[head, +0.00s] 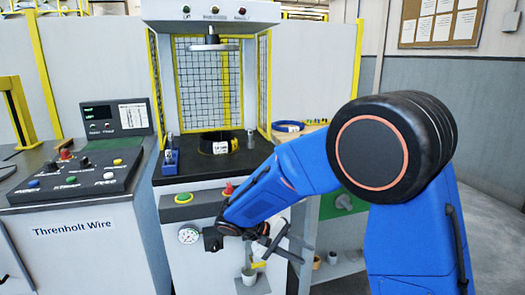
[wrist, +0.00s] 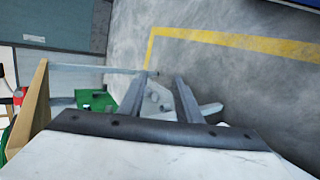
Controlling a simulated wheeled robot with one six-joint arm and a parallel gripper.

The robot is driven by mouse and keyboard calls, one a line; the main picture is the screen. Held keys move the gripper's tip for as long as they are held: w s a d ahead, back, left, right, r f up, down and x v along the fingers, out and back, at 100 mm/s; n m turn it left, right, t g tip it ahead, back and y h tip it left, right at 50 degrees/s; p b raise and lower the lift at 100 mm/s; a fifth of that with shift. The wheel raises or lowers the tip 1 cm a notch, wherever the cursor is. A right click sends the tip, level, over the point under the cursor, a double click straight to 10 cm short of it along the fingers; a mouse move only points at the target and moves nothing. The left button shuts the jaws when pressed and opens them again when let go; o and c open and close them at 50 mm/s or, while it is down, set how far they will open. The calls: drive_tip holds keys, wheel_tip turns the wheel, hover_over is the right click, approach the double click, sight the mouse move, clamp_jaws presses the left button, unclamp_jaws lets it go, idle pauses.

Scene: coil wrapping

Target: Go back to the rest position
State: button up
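My gripper (head: 293,243) hangs low in front of the wrapping machine (head: 185,195), at the end of my blue arm. Its two fingers are spread apart and nothing is between them. In the wrist view the fingers of my gripper (wrist: 160,82) also stand apart, with grey floor and a pale shape behind them. A black coil (head: 233,158) with a white label lies on the machine's dark bed, under the round press plate (head: 212,46). My gripper is below and to the right of this coil and does not touch it.
A control console (head: 70,185) stands at the left. A blue ring (head: 290,126) lies on a side bench at the right, partly behind my arm. A yellow floor line (wrist: 235,40) crosses open floor.

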drive_tip(key=s+d+r+m+g+y, duration=0.1)
drive_tip(key=s+d+r+y, duration=0.2)
drive_tip(key=s+d, duration=0.25)
drive_tip(key=s+d+r+m+y, duration=0.1)
drive_tip(key=s+d+r+y, duration=0.1)
drive_tip(key=s+d+r, duration=0.4)
drive_tip(key=s+d+t+y, duration=0.2)
drive_tip(key=s+y, duration=0.1)
drive_tip(key=s, duration=0.4)
drive_tip(key=s+d+m+t+y, duration=0.1)
drive_tip(key=s+d+t+y, duration=0.1)
drive_tip(key=s, duration=0.5)
drive_tip(key=shift+s+d+r+m+t+y, duration=0.2)
drive_tip(key=shift+d+r+m+t+y, duration=0.15)
drive_tip(key=shift+d, duration=0.45)
